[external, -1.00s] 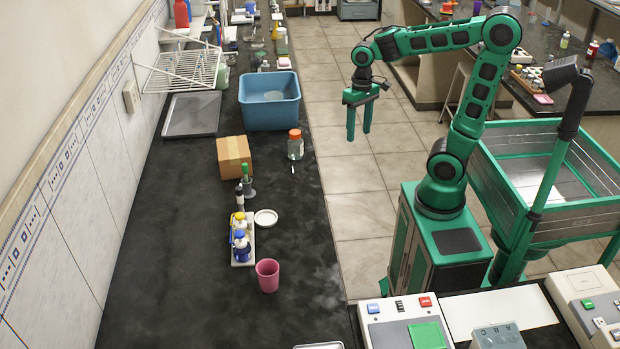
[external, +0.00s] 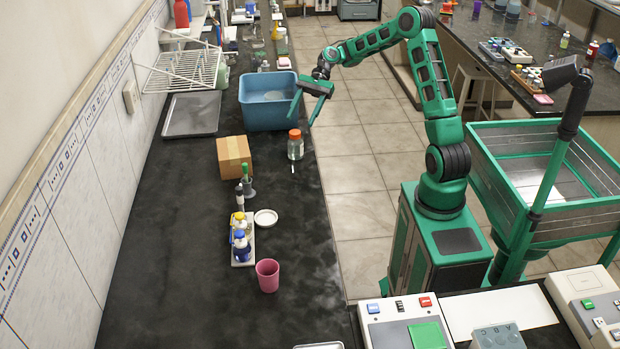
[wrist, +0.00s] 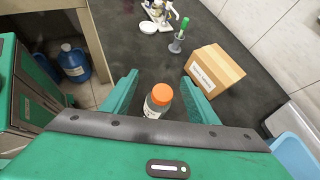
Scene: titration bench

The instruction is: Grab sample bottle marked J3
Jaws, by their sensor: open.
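A clear bottle with an orange cap (external: 295,146) stands upright on the dark bench near its right edge. A label shows on it, but I cannot read its marking. My gripper (external: 304,118) is open and empty, above and just beyond the bottle in the external view. In the wrist view the orange-capped bottle (wrist: 159,96) appears between the two spread green fingers, its lower part partly hidden by the gripper body. The fingers do not visibly touch it.
A cardboard box (external: 234,157) stands left of the bottle. A blue basin (external: 270,113) is behind it. A green-topped stand (external: 248,182), a small white dish (external: 265,217), a bottle tray (external: 243,258) and a pink cup (external: 268,276) lie nearer the camera.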

